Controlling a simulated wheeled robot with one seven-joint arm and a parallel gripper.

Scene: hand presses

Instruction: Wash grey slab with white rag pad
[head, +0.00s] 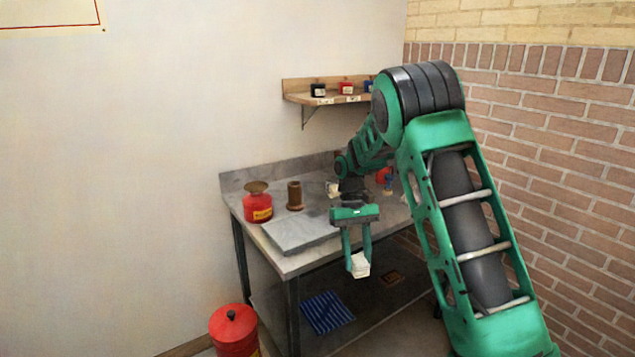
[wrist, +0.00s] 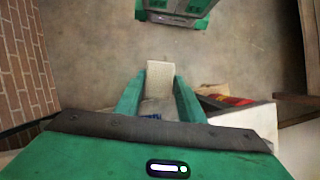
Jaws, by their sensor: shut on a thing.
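The grey slab (head: 297,230) lies flat on the metal bench, toward its front left. My gripper (head: 358,262) hangs in front of the bench, to the right of the slab and apart from it. Its green fingers are shut on the white rag pad (head: 361,268), which sticks out past the fingertips. In the wrist view the pad (wrist: 160,76) shows pale between the fingers, with the floor behind it. My arm hides part of the bench's right side.
On the metal bench (head: 235,196) stand a red can (head: 257,205) and a brown cylinder (head: 295,196). A blue striped cloth (head: 327,312) lies on the lower shelf. A red container (head: 233,330) stands at the front left. A wall shelf (head: 300,98) holds small jars.

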